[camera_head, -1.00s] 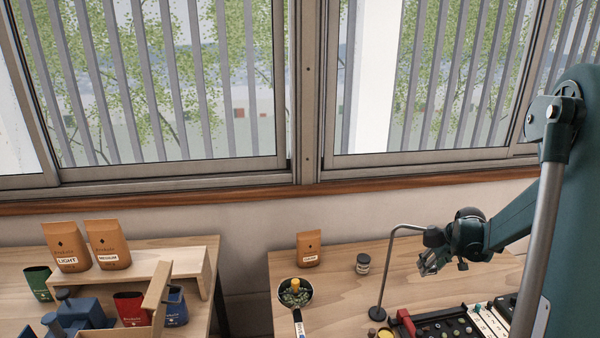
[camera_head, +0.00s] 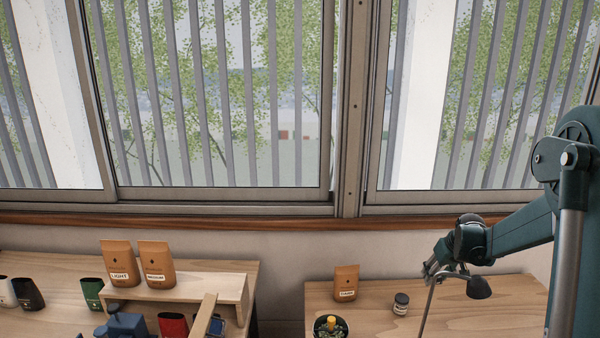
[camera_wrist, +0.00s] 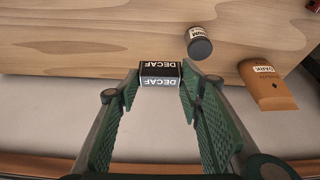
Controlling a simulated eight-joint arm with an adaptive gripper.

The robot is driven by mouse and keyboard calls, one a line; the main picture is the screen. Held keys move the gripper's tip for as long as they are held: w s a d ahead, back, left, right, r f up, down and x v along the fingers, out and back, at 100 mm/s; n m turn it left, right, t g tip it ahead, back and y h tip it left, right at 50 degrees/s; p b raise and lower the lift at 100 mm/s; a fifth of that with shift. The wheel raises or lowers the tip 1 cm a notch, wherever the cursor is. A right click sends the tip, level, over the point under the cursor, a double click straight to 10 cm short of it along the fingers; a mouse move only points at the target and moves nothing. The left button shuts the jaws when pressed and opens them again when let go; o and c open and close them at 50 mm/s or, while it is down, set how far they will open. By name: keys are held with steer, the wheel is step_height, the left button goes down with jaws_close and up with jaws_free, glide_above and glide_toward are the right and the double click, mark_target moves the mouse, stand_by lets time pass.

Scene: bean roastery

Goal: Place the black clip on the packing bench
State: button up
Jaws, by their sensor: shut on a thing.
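The black clip (camera_wrist: 160,70), with white DECAF lettering, sits between the fingertips of my gripper (camera_wrist: 159,82) in the wrist view. My gripper is shut on it. In the head view my gripper (camera_head: 432,272) is above the back part of the right wooden bench (camera_head: 490,318), by the lamp. The clip is too small to make out there. The left wooden bench (camera_head: 58,268) holds bags and a raised shelf. The frames do not label either bench as the packing bench.
A lamp (camera_head: 478,288) stands close to my gripper. A dark jar (camera_head: 401,304), a brown DARK bag (camera_head: 346,283) and a bowl (camera_head: 330,327) are on the right bench. A raised shelf (camera_head: 228,290) carries two brown bags. A gap separates the benches.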

steer(key=a+f+b, duration=0.1)
steer(key=a+f, duration=0.2)
steer(key=a, duration=0.7)
steer(key=a+f+b, duration=0.2)
steer(key=a+f, duration=0.1)
steer(key=a, duration=0.6)
steer(key=s+a+f+b, duration=0.2)
steer(key=s+a+f, duration=0.1)
steer(key=s+f, duration=0.3)
steer(key=shift+s+m, duration=0.3)
steer(key=shift+s, duration=0.3)
steer(key=shift+r, duration=0.15)
